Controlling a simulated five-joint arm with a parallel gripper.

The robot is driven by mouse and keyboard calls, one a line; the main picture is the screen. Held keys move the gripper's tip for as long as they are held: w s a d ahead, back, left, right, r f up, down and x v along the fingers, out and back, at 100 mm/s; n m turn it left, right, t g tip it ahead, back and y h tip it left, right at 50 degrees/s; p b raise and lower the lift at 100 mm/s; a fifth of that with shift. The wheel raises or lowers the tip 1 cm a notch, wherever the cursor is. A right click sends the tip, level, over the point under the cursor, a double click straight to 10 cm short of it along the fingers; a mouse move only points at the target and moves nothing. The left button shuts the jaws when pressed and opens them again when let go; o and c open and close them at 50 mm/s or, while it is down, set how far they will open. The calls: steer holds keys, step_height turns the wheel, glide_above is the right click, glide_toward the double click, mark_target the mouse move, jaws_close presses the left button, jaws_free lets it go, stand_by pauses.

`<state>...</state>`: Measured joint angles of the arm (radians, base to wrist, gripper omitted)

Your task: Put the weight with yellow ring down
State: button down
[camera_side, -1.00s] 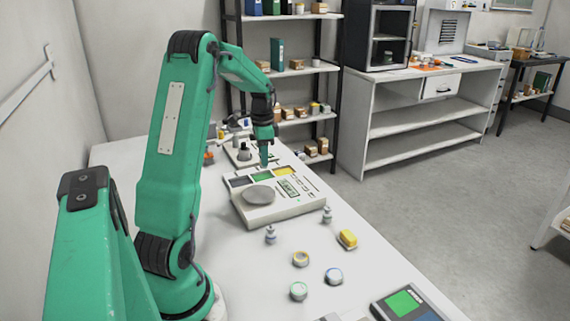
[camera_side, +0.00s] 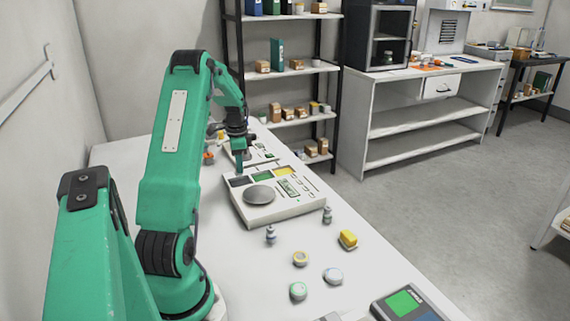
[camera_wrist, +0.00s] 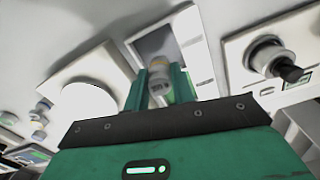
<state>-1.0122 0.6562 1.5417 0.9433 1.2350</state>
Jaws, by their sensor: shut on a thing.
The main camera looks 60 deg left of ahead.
steer(key=shift+f, duration=2)
steer(key=shift+f, duration=0.15)
steer(key=c, duration=1.2)
jaws_free()
step_height(320, 180, up, 12)
steer(key=shift+r, duration=0.15)
steer(key=shift+w+d, duration=0.1)
